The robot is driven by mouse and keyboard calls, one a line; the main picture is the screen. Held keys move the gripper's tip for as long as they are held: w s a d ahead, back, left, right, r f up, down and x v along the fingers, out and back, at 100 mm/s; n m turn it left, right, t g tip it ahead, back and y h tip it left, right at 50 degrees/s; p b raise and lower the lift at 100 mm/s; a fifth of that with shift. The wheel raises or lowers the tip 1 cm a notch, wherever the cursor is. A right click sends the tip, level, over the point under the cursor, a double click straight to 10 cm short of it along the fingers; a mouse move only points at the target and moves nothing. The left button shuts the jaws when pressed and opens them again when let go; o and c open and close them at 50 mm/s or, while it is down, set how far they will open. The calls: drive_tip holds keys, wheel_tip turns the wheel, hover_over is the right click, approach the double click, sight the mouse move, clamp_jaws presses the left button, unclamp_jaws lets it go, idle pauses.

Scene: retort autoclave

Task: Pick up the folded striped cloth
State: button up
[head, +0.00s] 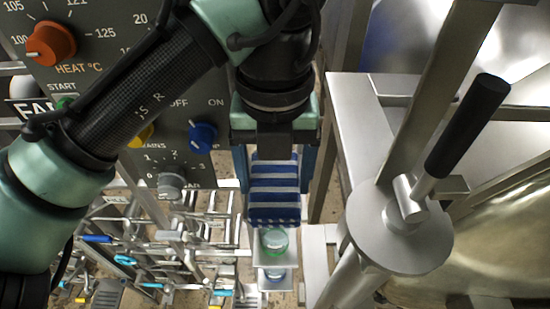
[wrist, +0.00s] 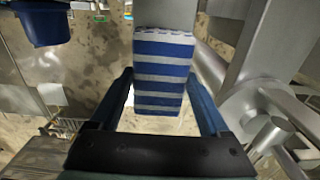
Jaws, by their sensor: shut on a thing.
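The folded striped cloth (head: 274,182), blue with pale stripes, hangs in the air between the fingers of my gripper (head: 275,196). In the wrist view the cloth (wrist: 164,68) lies between the two blue fingers of my gripper (wrist: 163,88), one on each side. The gripper is shut on it. The cloth appears as a thick folded block, and its sides are partly hidden by the fingers.
A control panel (head: 100,40) with knobs stands to the left. A metal disc (head: 400,228) with a black handle (head: 467,126) is to the right. Below the cloth is a green-rimmed round thing (head: 274,242). A blue container (wrist: 42,24) shows upper left.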

drive_tip(key=s+b, duration=0.2)
drive_tip(key=s, duration=1.2)
